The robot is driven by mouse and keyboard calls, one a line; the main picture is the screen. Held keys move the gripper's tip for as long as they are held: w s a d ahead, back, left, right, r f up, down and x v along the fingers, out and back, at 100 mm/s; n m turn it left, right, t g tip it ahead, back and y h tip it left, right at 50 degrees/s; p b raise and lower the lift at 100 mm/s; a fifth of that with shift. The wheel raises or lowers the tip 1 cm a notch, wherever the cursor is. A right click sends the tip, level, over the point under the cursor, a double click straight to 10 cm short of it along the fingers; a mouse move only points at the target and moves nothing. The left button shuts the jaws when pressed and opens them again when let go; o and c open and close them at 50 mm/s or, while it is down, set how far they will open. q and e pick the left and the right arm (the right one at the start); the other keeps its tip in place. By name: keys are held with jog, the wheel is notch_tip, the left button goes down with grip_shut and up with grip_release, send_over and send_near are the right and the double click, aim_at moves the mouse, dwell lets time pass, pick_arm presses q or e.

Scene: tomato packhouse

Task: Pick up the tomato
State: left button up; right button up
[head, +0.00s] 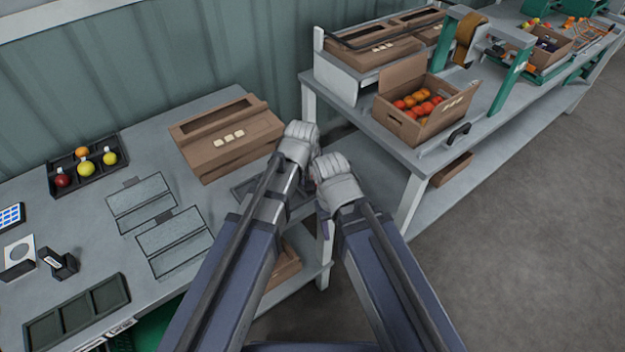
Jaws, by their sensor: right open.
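Several red and orange tomatoes (418,101) fill an open cardboard box (399,124) on the right-hand table. A red tomato-like fruit (62,178), an orange one (82,152) and two yellow ones (109,157) sit in a black tray (82,191) at the far left. My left gripper (301,132) is near the middle of the view, at the gap between the two tables; its jaws are not clear. My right gripper (329,162) is beside it, open, left of and apart from the tomato box. No tomato shows in either gripper.
A closed brown carton (228,140) lies behind two flat grey panels (140,201) on the left table. A black compartment tray (77,311) and small devices (58,265) lie near its front. Green-framed equipment (512,72) stands on the right table. The floor at right is clear.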

pick_arm(q)
notch_tip(320, 180, up, 10)
jog(key=p, duration=1)
jog(key=shift+a, duration=0.1)
